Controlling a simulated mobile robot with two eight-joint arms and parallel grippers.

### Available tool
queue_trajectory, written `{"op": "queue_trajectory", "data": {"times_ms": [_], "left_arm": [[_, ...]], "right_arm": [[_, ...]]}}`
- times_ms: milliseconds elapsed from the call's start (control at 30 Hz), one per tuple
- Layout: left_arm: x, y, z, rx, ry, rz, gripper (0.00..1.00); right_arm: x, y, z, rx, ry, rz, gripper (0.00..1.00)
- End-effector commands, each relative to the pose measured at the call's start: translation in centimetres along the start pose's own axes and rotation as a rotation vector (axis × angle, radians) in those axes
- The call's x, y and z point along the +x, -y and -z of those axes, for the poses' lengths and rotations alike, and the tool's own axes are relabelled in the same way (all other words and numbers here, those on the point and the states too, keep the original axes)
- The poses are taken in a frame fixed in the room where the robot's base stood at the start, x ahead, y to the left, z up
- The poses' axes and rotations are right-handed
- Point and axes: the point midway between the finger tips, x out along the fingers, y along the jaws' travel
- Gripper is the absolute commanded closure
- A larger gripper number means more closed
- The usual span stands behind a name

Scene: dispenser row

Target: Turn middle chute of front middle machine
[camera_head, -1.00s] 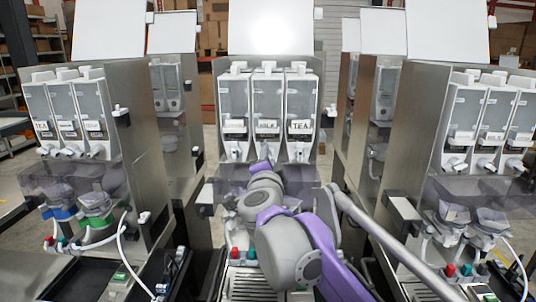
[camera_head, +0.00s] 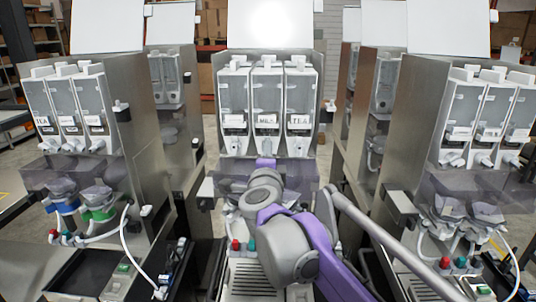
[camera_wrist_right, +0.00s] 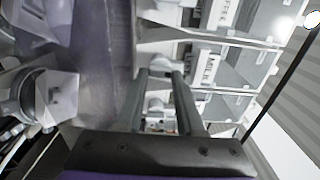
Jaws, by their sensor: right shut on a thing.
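The front middle machine (camera_head: 222,110) stands at the centre of the head view, with three clear canisters side by side. The middle canister (camera_head: 266,95) has a label that seems to read MILK, and its chute is below it, mostly hidden by my right gripper. My right gripper (camera_head: 265,163) reaches up to it from below, with purple and grey links in front of the machine. In the right wrist view, the two dark fingers (camera_wrist_right: 161,74) are closed around a small white chute (camera_wrist_right: 158,73). My left gripper is not in view.
The left chute (camera_head: 235,148) and right chute (camera_head: 298,147) sit close on either side. A smoky clear shield (camera_head: 222,183) spans below them. Similar machines stand at left (camera_head: 140,150) and right (camera_head: 415,130), with narrow gaps between. A drip tray (camera_head: 250,278) lies below.

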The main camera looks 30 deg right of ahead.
Motion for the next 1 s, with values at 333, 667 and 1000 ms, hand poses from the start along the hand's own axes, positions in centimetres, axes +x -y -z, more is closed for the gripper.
{"op": "queue_trajectory", "data": {"times_ms": [333, 667, 1000], "left_arm": [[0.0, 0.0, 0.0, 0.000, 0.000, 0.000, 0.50], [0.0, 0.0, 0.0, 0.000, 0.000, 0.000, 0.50], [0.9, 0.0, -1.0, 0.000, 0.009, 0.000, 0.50]], "right_arm": [[0.0, 0.0, 0.0, -0.002, 0.000, 0.000, 0.38], [0.0, 0.0, 0.0, -0.002, 0.000, 0.000, 0.32], [0.0, -0.3, 0.0, -0.147, 0.000, -0.002, 0.32]]}}
